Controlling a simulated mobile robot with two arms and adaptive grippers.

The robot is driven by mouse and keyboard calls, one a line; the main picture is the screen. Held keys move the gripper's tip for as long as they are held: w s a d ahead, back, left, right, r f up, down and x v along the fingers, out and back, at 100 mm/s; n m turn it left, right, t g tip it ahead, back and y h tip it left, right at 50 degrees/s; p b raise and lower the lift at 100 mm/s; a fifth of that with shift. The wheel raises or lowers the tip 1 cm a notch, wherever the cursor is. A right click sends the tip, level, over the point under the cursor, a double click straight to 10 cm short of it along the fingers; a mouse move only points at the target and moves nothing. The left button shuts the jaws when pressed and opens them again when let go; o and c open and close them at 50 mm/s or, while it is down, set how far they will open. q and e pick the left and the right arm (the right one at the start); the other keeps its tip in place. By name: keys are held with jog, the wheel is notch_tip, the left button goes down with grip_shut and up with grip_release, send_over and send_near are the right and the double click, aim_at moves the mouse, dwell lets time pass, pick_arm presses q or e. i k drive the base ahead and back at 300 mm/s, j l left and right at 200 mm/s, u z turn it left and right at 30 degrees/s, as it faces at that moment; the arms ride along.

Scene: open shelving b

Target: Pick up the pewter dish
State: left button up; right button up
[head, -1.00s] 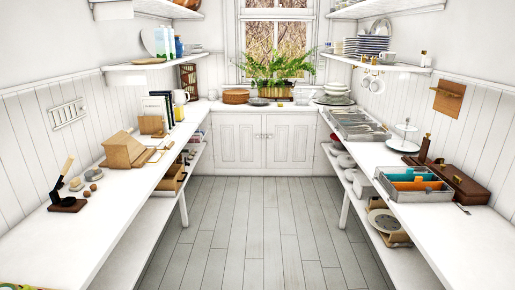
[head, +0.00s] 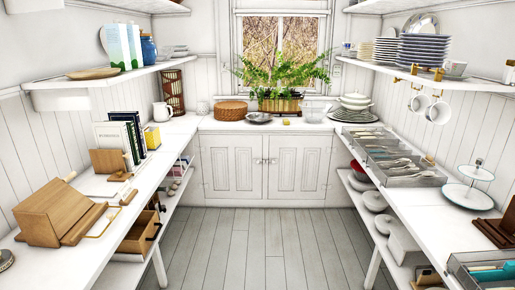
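A grey metallic dish (head: 258,118), which looks like the pewter dish, sits on the white back counter below the window. It stands between a round brown wicker basket (head: 230,111) on its left and a small yellow block (head: 286,122) on its right. A planter with green ferns (head: 280,103) is just behind it. Something small seems to lie in the dish, but it is too small to tell. Neither of my grippers shows in the head view.
Open floor (head: 262,248) runs between the two side counters to the closed white cabinet (head: 235,168). A wooden stand (head: 60,215) is on the left counter. Grey cutlery trays (head: 400,170) and a tiered stand (head: 468,194) are on the right one. A glass bowl (head: 314,112) is near the dish.

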aim_at(258, 117)
jog(key=i, duration=3.9)
